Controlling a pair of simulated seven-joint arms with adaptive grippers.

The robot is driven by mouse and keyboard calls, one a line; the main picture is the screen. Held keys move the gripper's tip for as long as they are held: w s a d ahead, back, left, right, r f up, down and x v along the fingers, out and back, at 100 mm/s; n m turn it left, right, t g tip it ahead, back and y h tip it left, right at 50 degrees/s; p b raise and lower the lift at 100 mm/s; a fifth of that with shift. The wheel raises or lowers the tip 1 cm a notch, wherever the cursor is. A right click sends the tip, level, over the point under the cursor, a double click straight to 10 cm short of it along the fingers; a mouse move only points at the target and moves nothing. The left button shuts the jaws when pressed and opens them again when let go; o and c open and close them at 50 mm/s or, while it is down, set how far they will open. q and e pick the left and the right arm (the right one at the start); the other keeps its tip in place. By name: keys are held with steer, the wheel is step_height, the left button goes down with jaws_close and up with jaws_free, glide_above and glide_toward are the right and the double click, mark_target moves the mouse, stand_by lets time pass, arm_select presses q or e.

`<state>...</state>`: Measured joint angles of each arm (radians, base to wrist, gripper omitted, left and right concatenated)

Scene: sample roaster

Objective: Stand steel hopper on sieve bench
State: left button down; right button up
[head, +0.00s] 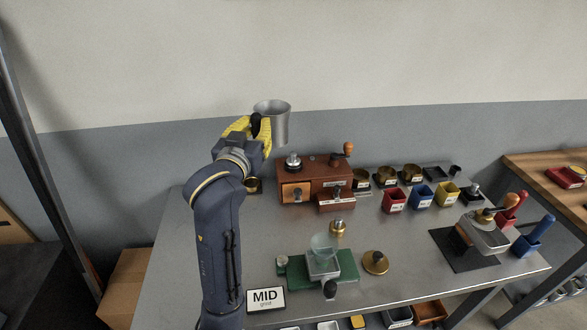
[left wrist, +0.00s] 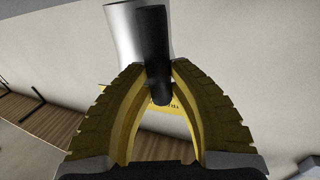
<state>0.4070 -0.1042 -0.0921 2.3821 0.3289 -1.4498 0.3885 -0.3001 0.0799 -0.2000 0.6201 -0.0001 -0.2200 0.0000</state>
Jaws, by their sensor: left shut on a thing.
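The steel hopper (head: 276,120) is a grey metal cup with a wide open top. It is held upright in the air above the back of the steel table (head: 190,270). My left gripper (head: 258,126), with yellow fingers, is shut on the hopper's black handle. In the left wrist view, the fingers (left wrist: 158,90) close on the dark handle (left wrist: 154,50), and the hopper's body (left wrist: 124,28) is behind it. A wooden-topped bench (head: 545,162) stands at the right; no label shows whether it is the sieve bench. My right gripper is not in view.
Below the hopper is a brown wooden machine (head: 318,180) with a knobbed lever. Red, blue and yellow bins (head: 420,195) stand right of it. A green-based scale (head: 318,270) and a MID card (head: 266,299) are in front. The table's left part is mostly clear.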

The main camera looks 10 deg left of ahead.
arm_select(q)
step_height(320, 180, up, 7)
steer(key=h, duration=0.1)
glide_above(279, 103)
steer(key=s, duration=0.3)
steer(key=w, duration=0.1)
steer(key=w+f, duration=0.1)
steer(key=shift+w+f+m, duration=0.2)
steer(key=shift+w+m, duration=0.1)
steer(key=shift+w, duration=0.1)
steer(key=shift+w+f, duration=0.2)
steer(key=shift+f, duration=0.5)
steer(key=shift+w+f, duration=0.25)
steer(key=shift+f, duration=0.5)
steer(key=shift+w+f, duration=0.2)
steer(key=shift+f, duration=0.5)
